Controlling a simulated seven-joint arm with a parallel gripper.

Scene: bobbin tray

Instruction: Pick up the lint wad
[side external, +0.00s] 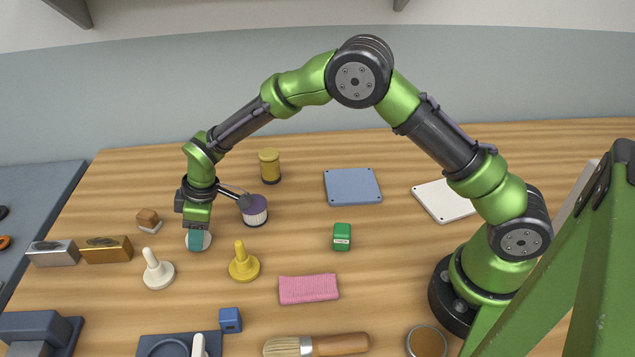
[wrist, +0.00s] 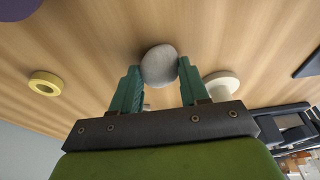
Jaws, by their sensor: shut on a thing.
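The lint wad is a rounded pale grey lump (wrist: 159,65) between the fingertips in the wrist view. In the side view only a pale edge of it (side external: 207,240) shows beside the teal fingers. My gripper (side external: 196,239) points down at the left of the table and is shut on the wad. In the wrist view both fingertips of my gripper (wrist: 158,68) press on its two sides. The wad is at or very near the wooden table; I cannot tell whether it touches.
A purple-topped bobbin (side external: 254,214) stands close to the right. A white peg (side external: 157,272) and a yellow peg (side external: 243,264) stand in front. A small brown-and-white block (side external: 149,221) lies to the left. Free wood lies towards the green box (side external: 342,238).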

